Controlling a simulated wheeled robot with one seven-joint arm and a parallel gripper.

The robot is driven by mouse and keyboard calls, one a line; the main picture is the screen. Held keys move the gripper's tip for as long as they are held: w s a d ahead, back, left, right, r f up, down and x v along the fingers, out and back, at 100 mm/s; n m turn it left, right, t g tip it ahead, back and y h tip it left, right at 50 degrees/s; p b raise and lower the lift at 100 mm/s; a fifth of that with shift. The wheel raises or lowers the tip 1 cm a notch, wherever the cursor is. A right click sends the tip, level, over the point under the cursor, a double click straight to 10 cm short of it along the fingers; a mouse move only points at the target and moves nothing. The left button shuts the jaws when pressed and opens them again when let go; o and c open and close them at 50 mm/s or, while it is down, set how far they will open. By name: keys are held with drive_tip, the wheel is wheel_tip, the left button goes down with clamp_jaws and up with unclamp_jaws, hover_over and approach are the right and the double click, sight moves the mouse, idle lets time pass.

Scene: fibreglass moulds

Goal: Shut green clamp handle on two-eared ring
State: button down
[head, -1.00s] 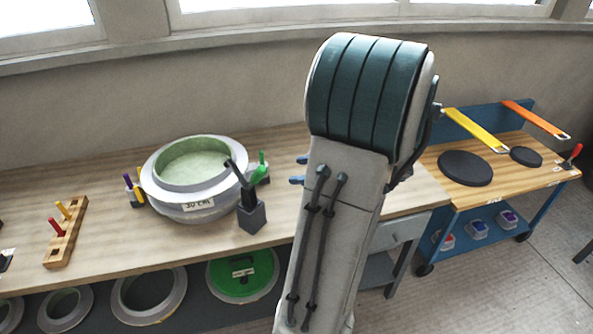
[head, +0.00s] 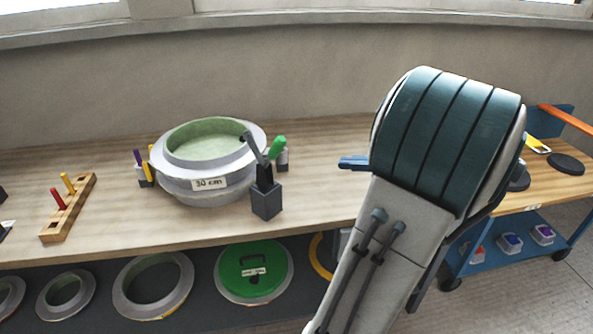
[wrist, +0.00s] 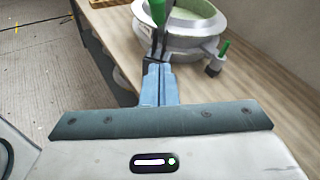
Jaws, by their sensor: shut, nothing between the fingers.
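The ring (head: 185,185) is a round grey mould with a pale green inside and a "30 cm" label, on the wooden bench; it also shows in the wrist view (wrist: 180,40). A dark block clamp (head: 266,200) stands at its front right, with a raised grey lever.
Purple (head: 139,158) and yellow (head: 150,165) handles stand at the ring's left. A wooden peg rack (head: 70,208) lies farther left. Several rings and a green lid (head: 253,285) sit below the bench. A blue cart (head: 560,215) is at right. Bench around my gripper is clear.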

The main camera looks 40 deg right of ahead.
approach(272, 154)
wheel_tip(272, 154, down, 4)
drive_tip(key=w+d, duration=0.1)
drive_tip(key=w, duration=0.1)
drive_tip(key=shift+w+a+r, duration=0.35)
drive_tip(key=shift+w+r, duration=0.25)
drive_tip(key=shift+w, duration=0.05)
drive_tip(key=shift+w+a+r, duration=0.4)
drive_tip(key=shift+w+r, duration=0.2)
drive_tip(key=shift+r, duration=0.1)
